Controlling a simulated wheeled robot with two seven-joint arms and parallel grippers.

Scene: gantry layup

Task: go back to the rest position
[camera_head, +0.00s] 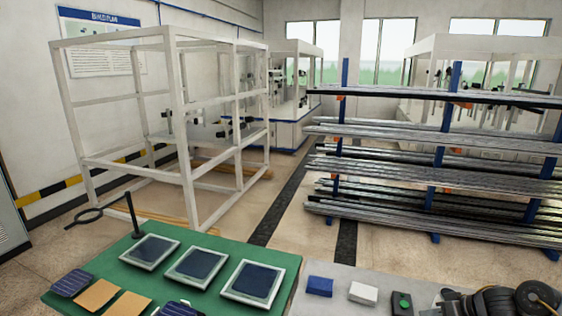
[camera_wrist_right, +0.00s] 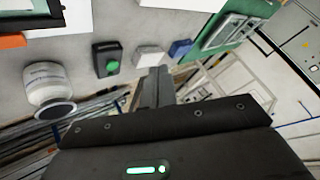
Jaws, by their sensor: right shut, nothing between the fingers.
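My right gripper (camera_head: 452,303) is at the lower right edge of the head view, over the grey part of the table. In the right wrist view its fingers (camera_wrist_right: 155,88) are together with nothing between them. It points toward a dark box with a green button (camera_wrist_right: 107,60), a white block (camera_wrist_right: 147,57) and a blue block (camera_wrist_right: 180,48). It appears apart from them. In the head view the blue block (camera_head: 319,286), white block (camera_head: 363,293) and green-button box (camera_head: 402,304) stand in a row left of the gripper. My left gripper is not in view.
A green mat (camera_head: 215,248) holds three framed dark panels, with loose cells and orange squares at its front. A black ring on a stand (camera_head: 133,215) rises behind. A white jar (camera_wrist_right: 45,85) stands near the gripper. A white frame (camera_head: 185,150) and bar rack (camera_head: 440,165) stand beyond.

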